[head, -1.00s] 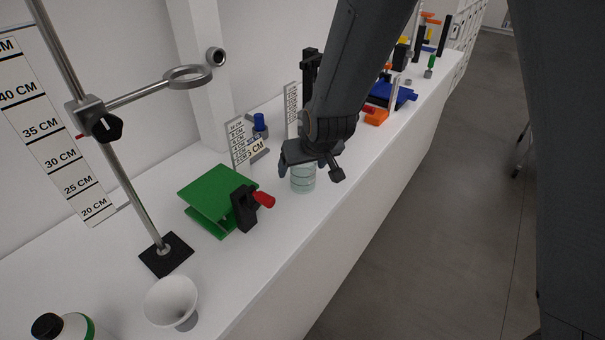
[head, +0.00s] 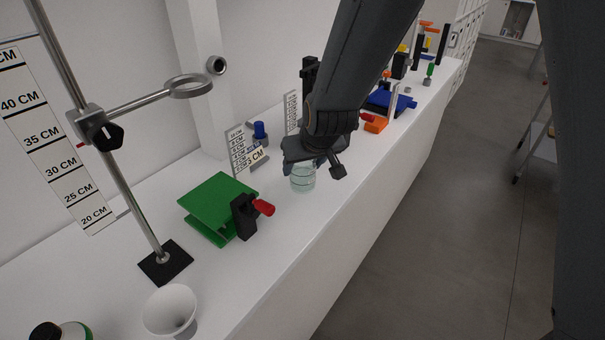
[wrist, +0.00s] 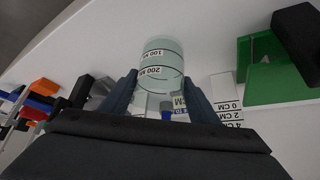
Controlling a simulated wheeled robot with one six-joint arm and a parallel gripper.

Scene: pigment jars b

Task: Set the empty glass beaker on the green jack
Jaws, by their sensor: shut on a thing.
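The glass beaker (head: 303,181) is clear, pale and looks empty, with volume marks that show in the wrist view (wrist: 161,62). My gripper (head: 308,160) is shut on the beaker from above. In the wrist view its two dark fingers (wrist: 160,88) lie on either side of the beaker. In the head view the beaker is upright at or just above the bench; I cannot tell whether it touches. The green jack (head: 218,203) stands left of the beaker, with a black block and red knob (head: 263,207) on its near side. The jack also shows at upper right in the wrist view (wrist: 277,88).
A ring stand (head: 165,262) and a white funnel (head: 170,308) are at the near left. A small scale card (head: 238,150) stands behind the jack. A blue jack (head: 385,103) and orange block (head: 375,125) are farther along the bench. Bench between beaker and jack is clear.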

